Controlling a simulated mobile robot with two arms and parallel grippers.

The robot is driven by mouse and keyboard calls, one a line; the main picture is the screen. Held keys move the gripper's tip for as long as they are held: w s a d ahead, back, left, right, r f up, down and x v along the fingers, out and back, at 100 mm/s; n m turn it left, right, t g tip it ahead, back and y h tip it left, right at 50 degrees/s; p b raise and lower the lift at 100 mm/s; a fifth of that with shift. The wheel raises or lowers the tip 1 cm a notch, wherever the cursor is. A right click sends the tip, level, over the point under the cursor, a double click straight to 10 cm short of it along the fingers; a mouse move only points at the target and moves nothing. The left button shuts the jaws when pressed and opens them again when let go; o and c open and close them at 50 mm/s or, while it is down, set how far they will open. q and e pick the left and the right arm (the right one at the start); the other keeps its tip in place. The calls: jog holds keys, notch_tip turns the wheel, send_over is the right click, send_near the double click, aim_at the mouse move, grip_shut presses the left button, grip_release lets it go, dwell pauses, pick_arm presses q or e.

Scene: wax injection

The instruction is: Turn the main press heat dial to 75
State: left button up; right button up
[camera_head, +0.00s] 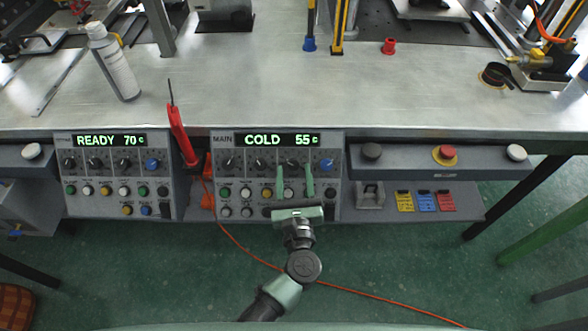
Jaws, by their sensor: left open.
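The main press panel (215,185) is set into the bench front, and its display (277,140) reads COLD 55 c. Below the display is a row of dials: several dark ones and a blue one (326,165) at the right end. My left gripper (294,168) is open, its two green fingers pointing at the panel. Its fingertips are on either side of a dark dial (293,157), third from the left. I cannot tell whether they touch it. The fingers and palm partly cover the buttons below. The dial labels are too small to read. My right gripper is not in view.
A second panel (110,185) at left reads READY 70 c. A red-handled tool (180,135) stands between the panels. A red emergency button (445,154) is on the box at right. An orange cable (235,240) crosses the green floor.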

pick_arm(q)
jog(key=shift+w, duration=0.5)
grip_shut()
jog(key=shift+a+m, duration=0.1)
jog(key=shift+m, duration=0.2)
